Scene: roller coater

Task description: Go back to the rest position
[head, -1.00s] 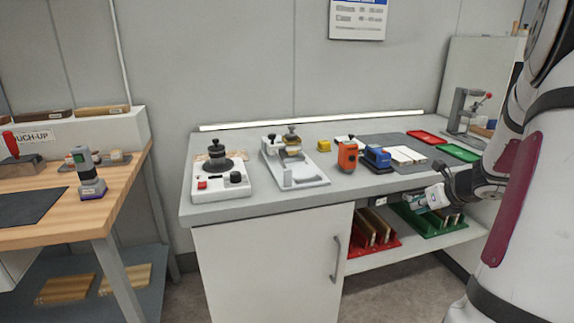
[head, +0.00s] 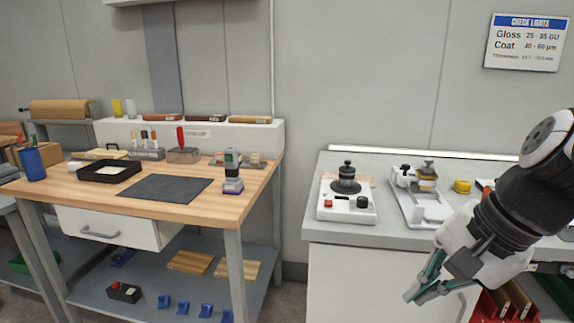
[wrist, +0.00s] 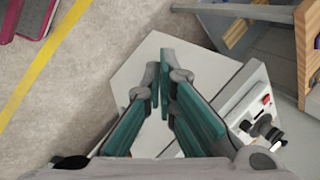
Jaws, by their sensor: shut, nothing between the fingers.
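My gripper (head: 425,290) has teal finger pads and hangs at the lower right of the head view, in front of the white cabinet under the grey bench. It points down and to the left. The wrist view shows its fingers (wrist: 165,95) close together with nothing between them. The pale cabinet top and floor lie below the fingers there.
A grey bench (head: 410,238) on the right carries a white device with a red button (head: 345,204) and a second white device (head: 424,208). A wooden workbench (head: 255,185) stands left, with a dark mat (head: 165,188). A floor gap lies between them.

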